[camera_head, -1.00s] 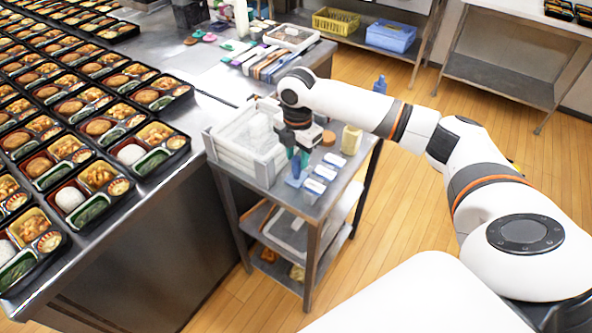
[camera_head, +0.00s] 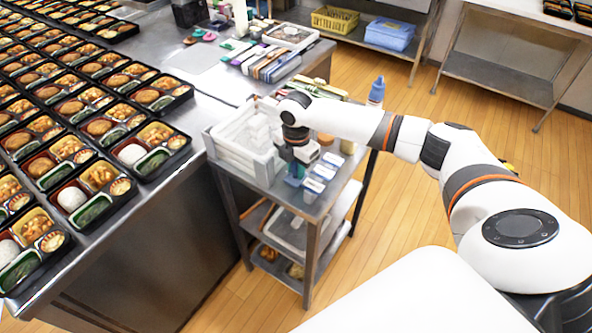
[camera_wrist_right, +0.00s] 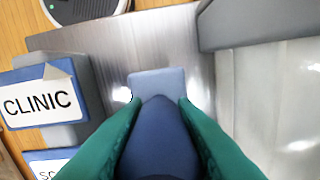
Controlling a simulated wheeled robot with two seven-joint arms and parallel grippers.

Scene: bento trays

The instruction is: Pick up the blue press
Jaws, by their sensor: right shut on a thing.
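The blue press (camera_wrist_right: 157,84) is in the middle of the right wrist view, with a flat pale-blue base and a darker blue upright part. My right gripper (camera_wrist_right: 155,105) has its green fingers on both sides of that upright part and is shut on it. In the head view, my right gripper (camera_head: 296,170) is low over the grey cart, and its wrist hides most of the press. I cannot tell whether the base still touches the cart top. My left gripper is not in view.
A blue block labelled CLINIC (camera_wrist_right: 42,100) stands left of the press. Several blue-and-white blocks (camera_head: 320,171) sit on the cart (camera_head: 300,204) beside my gripper. A clear bin (camera_head: 235,160) is close on the left. A blue-capped bottle (camera_head: 376,92) is behind my forearm.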

